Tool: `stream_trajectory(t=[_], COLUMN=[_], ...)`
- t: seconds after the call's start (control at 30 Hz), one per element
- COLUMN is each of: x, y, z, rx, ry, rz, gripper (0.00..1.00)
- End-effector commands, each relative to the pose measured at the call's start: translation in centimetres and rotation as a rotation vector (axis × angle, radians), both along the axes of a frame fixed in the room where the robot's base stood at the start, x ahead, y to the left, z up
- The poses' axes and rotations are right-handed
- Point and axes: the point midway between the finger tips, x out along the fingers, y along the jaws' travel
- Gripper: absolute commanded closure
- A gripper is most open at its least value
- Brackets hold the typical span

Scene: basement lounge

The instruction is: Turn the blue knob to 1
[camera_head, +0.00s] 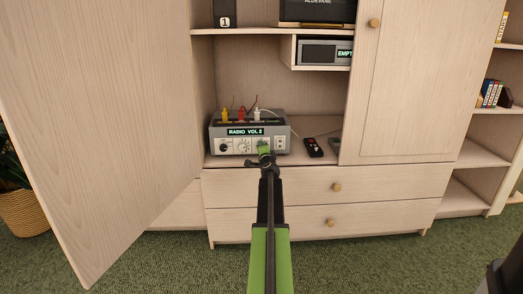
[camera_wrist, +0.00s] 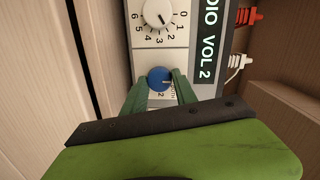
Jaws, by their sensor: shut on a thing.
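The blue knob (camera_wrist: 159,78) is on the white front panel of a grey radio unit (camera_head: 280,125). My gripper (camera_head: 264,148) reaches the right part of that panel and hides the knob in the head view. In the wrist view my gripper (camera_wrist: 161,84) has one green finger on each side of the blue knob and is shut on it. The knob's pale pointer mark points to the right of the picture. A digit 2 shows below the knob, and other marks near it are partly covered by the fingers. The display (camera_head: 245,132) reads "RADIO VOL 2".
A white knob (camera_wrist: 158,14) with a 0 to 6 scale sits beside the blue one. Yellow, red and white plugs (camera_head: 241,113) stand on the unit's top. An open cabinet door (camera_head: 110,120) is at left. A small black device (camera_head: 313,147) lies right of the radio.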

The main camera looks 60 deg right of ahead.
Motion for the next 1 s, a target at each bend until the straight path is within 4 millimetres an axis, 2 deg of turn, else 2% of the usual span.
stream_trajectory(t=[0.43, 0.47, 0.6, 0.87, 1.0], x=[-0.2, -0.2, -0.1, -0.1, -0.7], y=[-0.2, -0.2, -0.2, -0.1, 0.8], z=[0.1, 0.1, 0.0, 0.0, 0.1], rx=[-0.008, -0.008, -0.008, -0.006, -0.006], ry=[0.008, 0.008, 0.008, 0.008, 0.008], rz=[-0.006, -0.006, -0.005, -0.002, -0.001], gripper=[1.00, 0.65, 0.47, 0.45, 0.45])
